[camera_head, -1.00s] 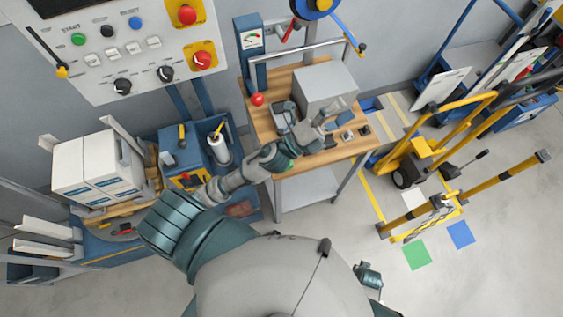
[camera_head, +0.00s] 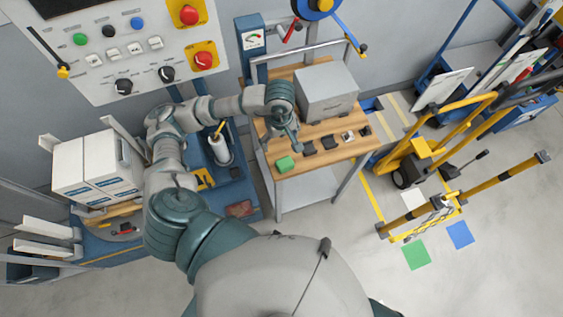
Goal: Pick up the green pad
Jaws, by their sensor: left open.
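The green pad (camera_head: 285,163) is a small green block lying on the near left corner of the wooden bench top (camera_head: 325,157). My left arm reaches over the bench from the left and bends down at the wrist. My left gripper (camera_head: 295,146) points down just behind and slightly right of the pad; it looks apart from it. It is open with nothing visible in it; its fingers are small and partly hidden by the wrist. My right gripper is not in view.
A grey box (camera_head: 327,92) stands behind the gripper. Several small dark parts, one a dark block (camera_head: 329,143), lie in a row right of the pad. A gauge post (camera_head: 252,42) rises at the bench's back left. A flat green square (camera_head: 416,255) marks the floor.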

